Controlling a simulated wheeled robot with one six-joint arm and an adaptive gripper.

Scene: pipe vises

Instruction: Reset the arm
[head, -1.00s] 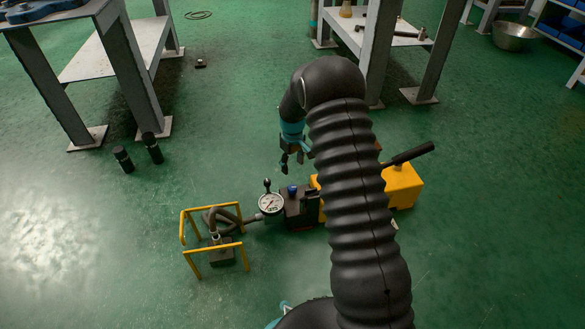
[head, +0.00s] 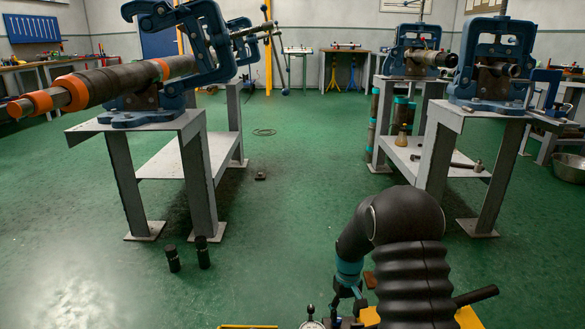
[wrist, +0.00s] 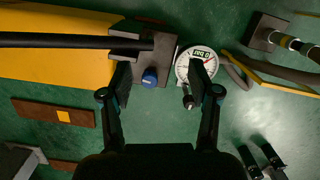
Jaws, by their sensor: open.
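My black arm bends over the floor at the lower right of the head view, with the teal-banded wrist pointing down. My gripper (wrist: 160,82) is open and empty in the wrist view, its two dark fingers spread apart. Below it is a hand pump with a yellow body (wrist: 55,62), a dark block with a blue knob (wrist: 149,78) and a round pressure gauge (wrist: 196,66). The fingertips overlap the block and gauge in this view; I cannot tell the height between them. In the head view the gripper (head: 345,297) is partly cut off by the frame's lower edge.
Blue pipe vises (head: 160,60) on grey stands are at left, with a pipe, and at right (head: 495,65). Two black cylinders (head: 188,255) stand on the floor at left. The green floor between the stands is mostly open.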

